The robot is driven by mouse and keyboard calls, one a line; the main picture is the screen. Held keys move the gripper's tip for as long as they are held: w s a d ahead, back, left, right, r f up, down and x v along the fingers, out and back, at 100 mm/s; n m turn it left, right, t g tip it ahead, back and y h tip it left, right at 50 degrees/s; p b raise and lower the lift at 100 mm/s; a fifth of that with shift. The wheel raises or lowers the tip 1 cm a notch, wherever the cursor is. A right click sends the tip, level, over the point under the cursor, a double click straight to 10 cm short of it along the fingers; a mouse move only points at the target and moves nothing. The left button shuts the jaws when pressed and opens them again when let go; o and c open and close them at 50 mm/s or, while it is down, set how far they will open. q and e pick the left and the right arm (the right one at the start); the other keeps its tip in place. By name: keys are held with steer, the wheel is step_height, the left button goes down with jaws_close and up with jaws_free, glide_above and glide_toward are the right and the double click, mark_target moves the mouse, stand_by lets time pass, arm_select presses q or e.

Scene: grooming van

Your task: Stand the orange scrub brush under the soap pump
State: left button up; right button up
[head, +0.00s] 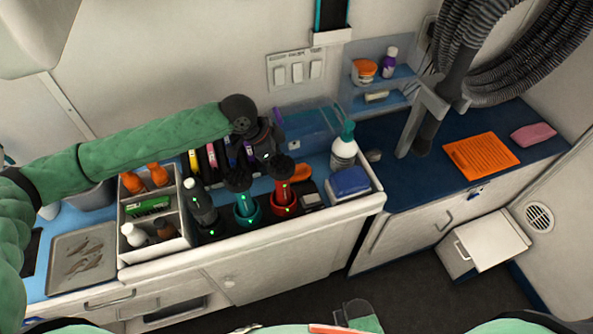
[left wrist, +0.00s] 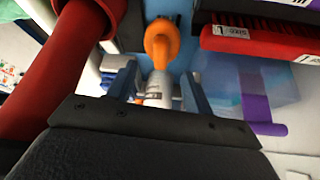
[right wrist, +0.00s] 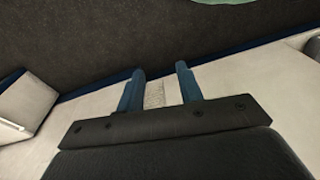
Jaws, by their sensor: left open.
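My left gripper (head: 272,158) is over the tray, left of the brush. My right gripper (right wrist: 158,88) is open and empty, away from the counter objects.
A blue sponge-like block (head: 349,183) lies front right. A clear blue box (head: 310,125) is behind. A caddy of bottles (head: 185,240) stands left.

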mark_target(297, 166)
arm_select(q)
steer(key=p+x, duration=0.2)
steer(key=x, duration=0.2)
steer(key=shift+w+d, duration=0.1)
steer(key=shift+d, duration=0.15)
steer(key=shift+d+f+p, duration=0.2)
steer(key=shift+f+p, duration=0.1)
steer(key=shift+f, duration=0.25)
arm_select(e)
step_height(297, 166, down, 6)
steer(key=s+d, duration=0.1)
steer(key=shift+s+d+f, duration=0.2)
steer(key=shift+d+f, duration=0.05)
steer(key=shift+d, duration=0.15)
arm_select(q)
steer(key=c, duration=1.1)
jaws_close()
steer(key=shift+r, duration=0.1)
